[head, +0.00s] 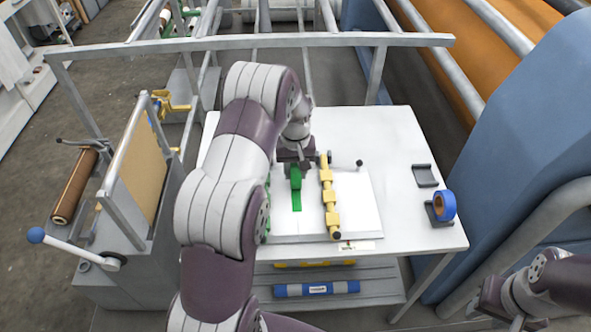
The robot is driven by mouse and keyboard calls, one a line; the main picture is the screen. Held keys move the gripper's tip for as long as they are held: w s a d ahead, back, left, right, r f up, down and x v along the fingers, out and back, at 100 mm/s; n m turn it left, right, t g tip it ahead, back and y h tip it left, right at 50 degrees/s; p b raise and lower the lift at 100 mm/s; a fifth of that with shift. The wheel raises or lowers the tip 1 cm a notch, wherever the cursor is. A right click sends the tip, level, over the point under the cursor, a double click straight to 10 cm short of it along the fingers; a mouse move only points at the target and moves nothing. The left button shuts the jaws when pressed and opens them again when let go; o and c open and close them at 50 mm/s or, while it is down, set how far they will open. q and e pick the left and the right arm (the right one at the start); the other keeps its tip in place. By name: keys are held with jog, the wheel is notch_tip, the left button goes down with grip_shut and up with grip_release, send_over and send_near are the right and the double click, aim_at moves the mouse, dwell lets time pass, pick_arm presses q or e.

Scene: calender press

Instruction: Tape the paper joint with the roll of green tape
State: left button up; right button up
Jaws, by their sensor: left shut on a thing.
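My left gripper (294,158) is over the white table, shut on the roll of green tape (295,178), which is mostly hidden under the gripper. A green strip (297,201) runs from the roll toward the near side, over the white paper (355,205) on the board. A yellow clamp bar (328,198) lies along the paper just right of the strip. The joint itself is hard to make out. My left arm hides the board's left part, where a bit of green shows at its edge. My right gripper (484,300) is low at the right, away from the table; its fingers are unclear.
A roll of blue tape (444,205) stands in a dark holder at the table's right, near an empty dark holder (425,176). A metal rail (250,42) crosses behind the table. A blue-knobbed lever (70,246) is at left. A blue machine housing (530,150) borders the right.

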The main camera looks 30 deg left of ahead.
pick_arm(q)
jog(key=shift+a, duration=0.1)
jog(key=shift+w+a, duration=0.1)
jog(key=shift+w, duration=0.15)
jog(key=shift+w+a, duration=0.15)
jog(key=shift+w, duration=0.05)
jog(key=shift+w+a, duration=0.25)
jog(key=shift+w, duration=0.2)
jog(key=shift+w+a, duration=0.3)
jog(key=shift+w, duration=0.2)
